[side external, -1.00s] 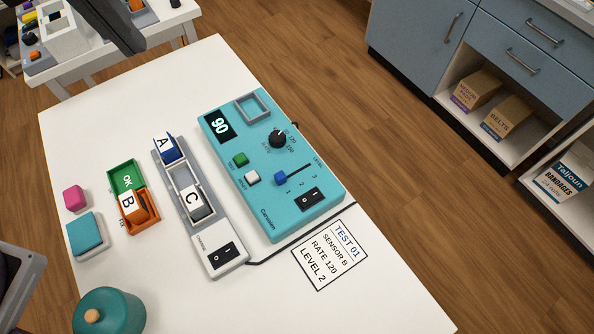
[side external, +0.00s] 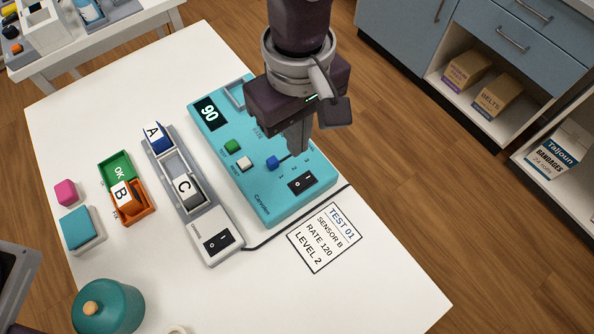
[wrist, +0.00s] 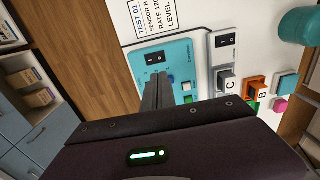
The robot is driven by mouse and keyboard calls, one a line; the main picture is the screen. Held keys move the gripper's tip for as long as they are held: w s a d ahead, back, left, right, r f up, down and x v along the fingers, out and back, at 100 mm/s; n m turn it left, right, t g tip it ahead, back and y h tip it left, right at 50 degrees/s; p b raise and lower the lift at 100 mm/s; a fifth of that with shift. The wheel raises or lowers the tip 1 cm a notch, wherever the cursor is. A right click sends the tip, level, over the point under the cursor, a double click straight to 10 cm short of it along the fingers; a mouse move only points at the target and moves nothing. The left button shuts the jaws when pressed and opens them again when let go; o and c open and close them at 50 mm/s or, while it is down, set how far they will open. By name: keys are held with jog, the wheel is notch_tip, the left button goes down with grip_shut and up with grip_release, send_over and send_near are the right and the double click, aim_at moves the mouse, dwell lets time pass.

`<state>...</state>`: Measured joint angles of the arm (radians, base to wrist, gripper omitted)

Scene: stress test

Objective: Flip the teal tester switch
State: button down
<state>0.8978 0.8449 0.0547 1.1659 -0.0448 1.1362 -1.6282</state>
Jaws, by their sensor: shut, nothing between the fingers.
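The teal tester (side external: 262,208) lies on the white table, its display reading 90. Its black rocker switch (side external: 302,182) is near the front right corner; it also shows in the wrist view (wrist: 155,58). My gripper (side external: 295,150) is shut and empty, pointing down over the right part of the tester, behind the switch. In the wrist view the shut fingers (wrist: 157,90) appear just below the switch. Whether the fingertips touch the panel cannot be told. My gripper hides the tester's dial and part of the slider track.
A grey charger-like strip (side external: 212,245) with its own black switch and blocks A and C lies left of the tester. A card (side external: 325,237) reads TEST 01, SENSOR B, RATE 120, LEVEL 2. Block B (side external: 121,195) sits in an orange tray.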

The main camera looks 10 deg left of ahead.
aim_at(302, 181)
notch_tip(302, 181, down, 12)
jog(key=shift+f, duration=0.1)
dwell(0.4)
jog(key=shift+s+a+f, duration=0.1)
jog(key=shift+a+f, duration=0.05)
jog(key=shift+w+d, duration=0.5)
jog(key=shift+w+d+r, duration=0.1)
jog(key=shift+r, duration=0.1)
